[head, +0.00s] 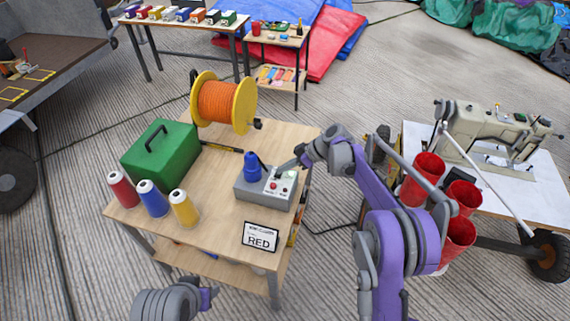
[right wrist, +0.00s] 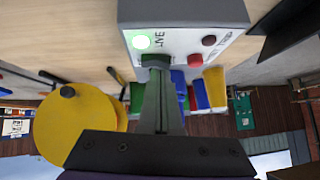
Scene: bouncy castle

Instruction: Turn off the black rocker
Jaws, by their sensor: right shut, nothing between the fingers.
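The grey control box (head: 263,194) sits near the right edge of the wooden cart, with a blue plug (head: 252,166) standing at its left end.
On the cart stand a green case (head: 160,155), an orange cable reel (head: 222,103), several thread spools (head: 153,198) and a RED card (head: 260,237). Red cups (head: 427,168) and a sewing machine table (head: 500,190) lie right of my right arm.

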